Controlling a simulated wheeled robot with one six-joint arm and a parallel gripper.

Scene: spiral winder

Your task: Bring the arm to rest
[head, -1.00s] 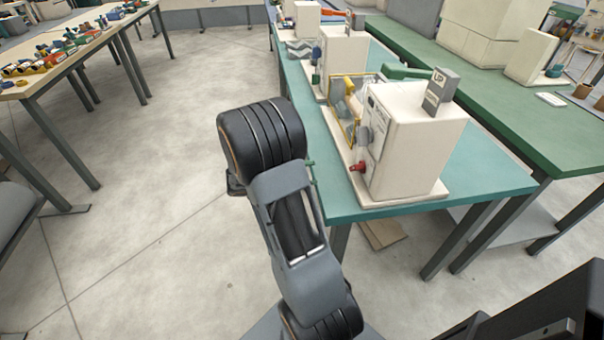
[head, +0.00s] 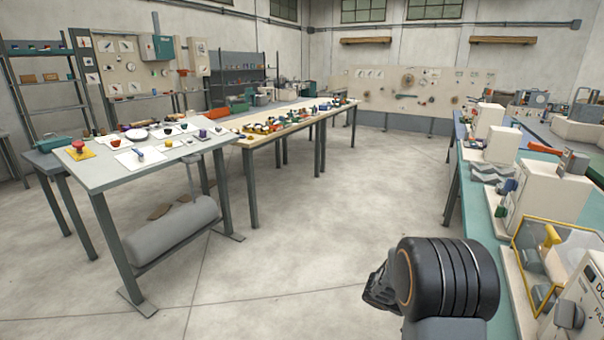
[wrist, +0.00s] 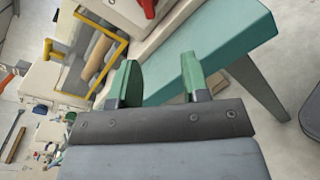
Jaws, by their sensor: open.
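My gripper (wrist: 160,82) shows in the wrist view with its two green-tipped fingers apart and nothing between them. It is near the edge of the teal bench (wrist: 225,55), which lies beyond the fingers. In the head view my arm rises at the bottom right, beside the teal bench (head: 470,210). The gripper's fingers cannot be made out in the head view. A winding machine with a yellow-framed guard (head: 550,262) stands on that bench, right of my arm. The yellow frame (wrist: 112,65) also shows at the upper left of the wrist view.
A grey table (head: 110,178) with small parts stands at the left, with a grey roll (head: 172,230) beneath it. A wooden bench (head: 262,120) with many small items stands behind it. The floor (head: 310,210) between the tables and the teal bench is clear.

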